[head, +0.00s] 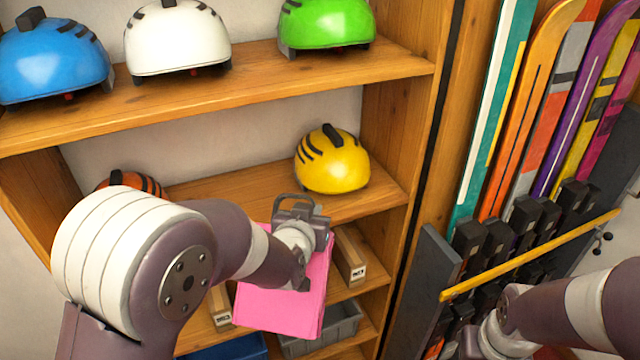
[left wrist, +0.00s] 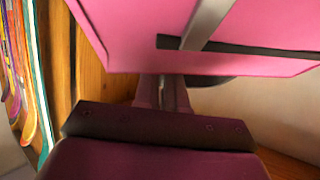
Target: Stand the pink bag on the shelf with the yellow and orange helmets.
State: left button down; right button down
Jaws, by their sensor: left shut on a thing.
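The pink bag (head: 285,303) hangs from my left gripper (head: 300,215) in front of the shelving, level with the boards below the helmet shelf. My left gripper is shut on the bag, near its dark handle; the arm hides part of the bag. In the left wrist view the bag (left wrist: 140,30) fills the top, with a dark strip across it. The yellow helmet (head: 333,165) sits on the right of the middle shelf (head: 230,190). The orange helmet (head: 146,184) sits on the same shelf at left, mostly hidden behind my arm. My right gripper (head: 480,345) is only partly in view at the lower right.
The upper shelf (head: 250,75) holds blue (head: 50,60), white (head: 177,38) and green (head: 326,22) helmets. The middle shelf has bare board between its two helmets. Wooden blocks (head: 350,258) and a grey bin (head: 335,328) sit lower. Skis (head: 510,110) stand in a rack at right.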

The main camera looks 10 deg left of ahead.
pick_arm(q)
jog(key=s+a+f, duration=0.2)
jog(key=f, duration=0.9)
jog(key=s+a+f, duration=0.3)
jog(key=f, duration=0.8)
jog(key=shift+s+a+f, duration=0.15)
jog(key=shift+s+a, duration=0.05)
jog(key=shift+a, duration=0.1)
